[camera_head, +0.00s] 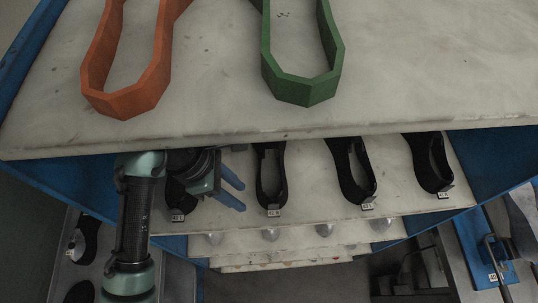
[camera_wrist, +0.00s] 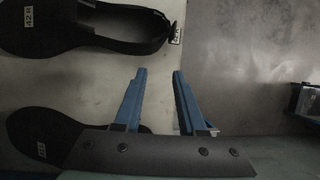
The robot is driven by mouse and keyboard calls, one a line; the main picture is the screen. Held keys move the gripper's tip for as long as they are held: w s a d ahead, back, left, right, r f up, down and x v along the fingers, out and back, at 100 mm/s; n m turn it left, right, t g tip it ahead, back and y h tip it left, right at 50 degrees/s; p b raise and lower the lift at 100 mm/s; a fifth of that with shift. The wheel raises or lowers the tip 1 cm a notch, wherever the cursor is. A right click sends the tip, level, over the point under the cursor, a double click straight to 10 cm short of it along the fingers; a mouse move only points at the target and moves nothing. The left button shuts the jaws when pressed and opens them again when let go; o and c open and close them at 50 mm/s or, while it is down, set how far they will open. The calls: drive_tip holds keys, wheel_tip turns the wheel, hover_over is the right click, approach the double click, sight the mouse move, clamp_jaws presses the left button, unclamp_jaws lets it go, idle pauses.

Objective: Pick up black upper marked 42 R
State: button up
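The black upper marked 42 R (camera_wrist: 100,44) lies on the shelf at the upper left of the wrist view, with its tag at the right end. It appears to be the second black upper from the left (camera_head: 260,178) in the head view, though the tags are too small to read surely there. My gripper (camera_head: 241,196) is at the shelf's front, left of that upper. In the wrist view its blue fingers (camera_wrist: 160,73) are apart with nothing between them, below and beside the upper, not touching it. Another black upper (camera_wrist: 35,130) is partly hidden behind my gripper.
More black uppers (camera_head: 352,172) (camera_head: 428,165) lie to the right on the same pale shelf (camera_head: 310,190). A tabletop (camera_head: 400,70) with an orange frame (camera_head: 95,70) and a green frame (camera_head: 266,55) overhangs the shelf. Blue side walls (camera_head: 495,165) bound it. Lower shelves hold pale rounded items.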

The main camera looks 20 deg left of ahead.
sight(270, 201)
drive_tip(key=shift+w+d, duration=0.25)
drive_tip(key=shift+d, duration=0.8)
drive_tip(key=d+b, duration=0.1)
drive_tip(key=d+f+b, duration=0.1)
drive_tip(key=d+b, duration=0.1)
drive_tip(key=b, duration=0.1)
drive_tip(key=shift+w+d+f, duration=0.35)
drive_tip(key=shift+w+f, duration=0.05)
drive_tip(key=shift+d+f+b, duration=0.25)
drive_tip(key=shift+f+b, duration=0.25)
drive_tip(key=shift+b, duration=0.15)
clamp_jaws()
